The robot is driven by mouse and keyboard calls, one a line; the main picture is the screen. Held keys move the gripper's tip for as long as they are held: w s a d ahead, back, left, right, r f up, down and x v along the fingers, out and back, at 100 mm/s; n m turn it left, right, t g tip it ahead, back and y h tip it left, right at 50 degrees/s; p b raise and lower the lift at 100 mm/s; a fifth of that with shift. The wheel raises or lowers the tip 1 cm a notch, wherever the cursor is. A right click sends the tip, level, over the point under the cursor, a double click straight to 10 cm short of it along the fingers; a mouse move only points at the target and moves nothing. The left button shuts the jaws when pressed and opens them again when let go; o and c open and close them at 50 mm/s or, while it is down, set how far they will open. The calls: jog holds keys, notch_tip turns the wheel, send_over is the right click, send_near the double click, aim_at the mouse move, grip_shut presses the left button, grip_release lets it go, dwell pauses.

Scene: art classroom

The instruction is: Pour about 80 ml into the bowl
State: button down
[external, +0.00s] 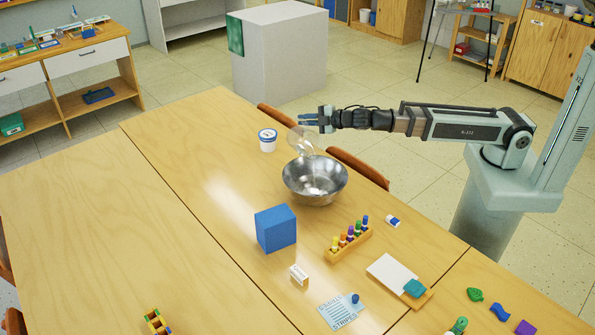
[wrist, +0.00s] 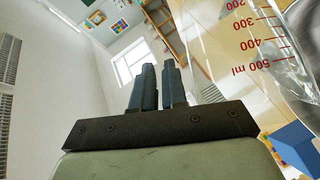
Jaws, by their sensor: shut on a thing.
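A clear measuring beaker (external: 302,142) is held by my gripper (external: 319,119) above the back-left part of the metal bowl (external: 297,194). The beaker looks tilted over the bowl. In the wrist view the beaker (wrist: 245,40) fills the right side, with red marks from 200 to 500 ml. The dark fingers of my gripper (wrist: 158,86) are close together there, and their contact with the beaker is not clear. The bowl stands upright on the table, with bright patches inside. I cannot tell the liquid level or whether a stream is falling.
A blue box (external: 276,229) and a wooden rack of colored pegs (external: 348,242) are in front. Chairs (external: 358,168) line the table's far edge. The table's left half is largely clear.

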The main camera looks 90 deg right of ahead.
jog(key=shift+a, duration=0.2)
jog(key=shift+s+a+t+h+b, duration=0.25)
jog(key=shift+a+t+h+b, duration=0.05)
jog(key=shift+t+b, duration=0.1)
dwell(0.4)
jog(key=shift+w+d+r+m, duration=0.1)
jog(key=shift+w+d+m, duration=0.25)
jog(key=shift+d, duration=0.35)
jog(key=shift+w+d+m+g, duration=0.35)
jog(key=shift+d+m+g, duration=0.1)
jog(key=shift+d+g, duration=0.55)
jog(key=shift+d+y, duration=0.1)
jog(key=shift+y, duration=0.3)
jog(key=shift+w+d+f+m+g+y, duration=0.3)
jog(key=shift+w+d+m+g, duration=0.1)
jog(key=shift+d+m, duration=0.15)
jog(key=shift+w+d+f+g+y, duration=0.1)
jog(key=shift+d+f+g+y, duration=0.05)
jog(key=shift+d+g+y, duration=0.15)
